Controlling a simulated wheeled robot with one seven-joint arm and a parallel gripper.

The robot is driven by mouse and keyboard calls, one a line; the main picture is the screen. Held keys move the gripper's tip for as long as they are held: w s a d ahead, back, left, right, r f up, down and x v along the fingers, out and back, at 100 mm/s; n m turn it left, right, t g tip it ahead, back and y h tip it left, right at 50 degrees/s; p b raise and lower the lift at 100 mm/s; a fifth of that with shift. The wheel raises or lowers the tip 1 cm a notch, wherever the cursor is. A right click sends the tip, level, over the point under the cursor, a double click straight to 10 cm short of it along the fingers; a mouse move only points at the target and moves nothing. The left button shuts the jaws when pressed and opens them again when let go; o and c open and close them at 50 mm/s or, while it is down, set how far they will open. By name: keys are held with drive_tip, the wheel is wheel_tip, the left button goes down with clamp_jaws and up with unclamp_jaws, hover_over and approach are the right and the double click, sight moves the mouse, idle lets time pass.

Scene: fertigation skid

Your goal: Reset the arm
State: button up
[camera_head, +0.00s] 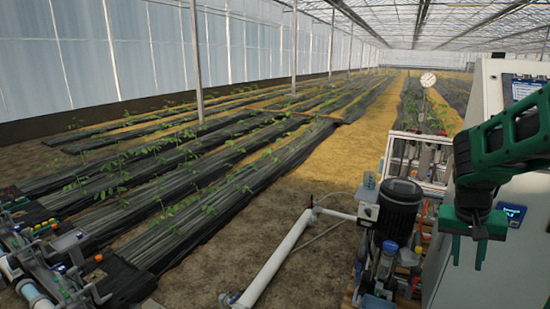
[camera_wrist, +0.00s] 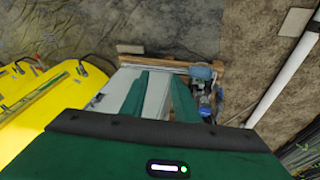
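My green arm (camera_head: 505,140) reaches in from the right edge of the head view, bent, with the hand hanging downward. My gripper (camera_head: 468,256) points down in front of the pale control cabinet (camera_head: 495,270). Its two green fingers stand apart, with nothing between them. The wrist view looks down past the green hand, and the gripper (camera_wrist: 164,88) shows there with a gap between the fingers. The cabinet's pale top lies below and beyond the fingers, partly hidden by them.
A dark pump motor (camera_head: 397,208) stands left of the cabinet, with a white pipe (camera_head: 277,258) running along the ground. A round gauge (camera_head: 428,79) rises behind a white-framed unit (camera_head: 415,155). Covered plant rows fill the left. Bare soil lies between the rows and the pump.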

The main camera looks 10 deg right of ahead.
drive_tip(key=s+a+r+n+y, duration=0.1)
drive_tip(key=s+a+y, duration=0.1)
drive_tip(key=s+a, duration=0.4)
drive_tip(key=s+a+r+n+y, duration=0.1)
drive_tip(key=s+a+y, duration=0.1)
drive_tip(key=s+a, duration=0.4)
drive_tip(key=s, duration=0.4)
drive_tip(key=shift+s+g, duration=0.3)
